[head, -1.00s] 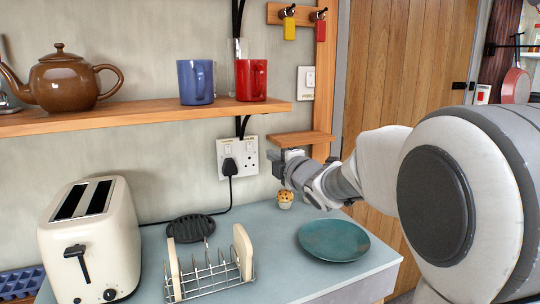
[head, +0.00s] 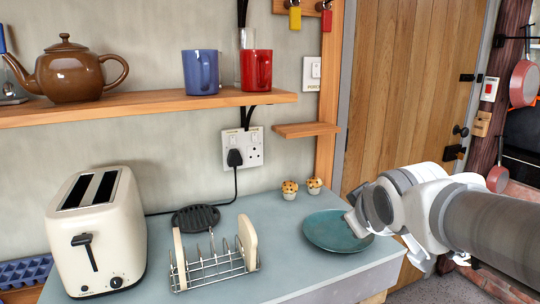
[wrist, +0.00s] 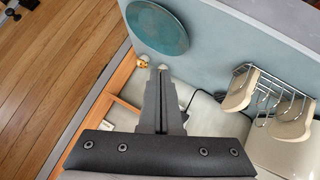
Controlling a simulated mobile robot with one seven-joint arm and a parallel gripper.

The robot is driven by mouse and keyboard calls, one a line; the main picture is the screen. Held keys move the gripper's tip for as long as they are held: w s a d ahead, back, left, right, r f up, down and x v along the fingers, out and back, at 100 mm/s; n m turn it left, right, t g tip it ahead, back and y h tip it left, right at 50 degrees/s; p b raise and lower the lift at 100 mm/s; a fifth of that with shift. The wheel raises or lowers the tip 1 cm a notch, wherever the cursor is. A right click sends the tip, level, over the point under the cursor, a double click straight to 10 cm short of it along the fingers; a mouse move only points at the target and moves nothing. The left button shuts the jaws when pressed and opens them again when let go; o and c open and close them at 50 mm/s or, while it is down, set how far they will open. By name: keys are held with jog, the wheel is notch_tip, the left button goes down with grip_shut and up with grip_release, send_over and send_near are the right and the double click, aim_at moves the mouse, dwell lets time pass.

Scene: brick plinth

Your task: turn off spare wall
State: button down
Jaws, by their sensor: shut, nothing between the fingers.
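The white double wall socket (head: 243,148) is on the wall below the long shelf. A black plug (head: 234,158) with a black cable is in its left outlet. The right outlet is empty, with a small rocker switch (head: 254,138) above it. The rocker is too small to tell which way it is tipped. My gripper (head: 352,222) is shut and empty, over the right part of the teal plate, well right of and below the socket. In the wrist view the closed fingers (wrist: 165,72) show near the plate; the socket cannot be made out there.
The counter holds the toaster (head: 95,232), toast rack (head: 214,262), black trivet (head: 195,218), teal plate (head: 325,238) and two muffins (head: 289,189). A small shelf (head: 306,130) juts out right of the socket. The long shelf (head: 150,107) bears a teapot and mugs. Another switch (head: 312,73) is higher up.

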jog(key=s+a+f+m+g, duration=0.1)
jog(key=s+f+m+g, duration=0.15)
jog(key=s, duration=0.55)
jog(key=s+f+m+g, duration=0.2)
jog(key=s+f+m, duration=0.15)
jog(key=s, duration=0.45)
notch_tip(320, 180, up, 15)
jog(key=p, duration=1.5)
jog(key=shift+s+a+y+p, duration=0.15)
jog(key=shift+s+y+p, duration=0.15)
jog(key=shift+s+p, duration=0.05)
jog(key=shift+f, duration=0.15)
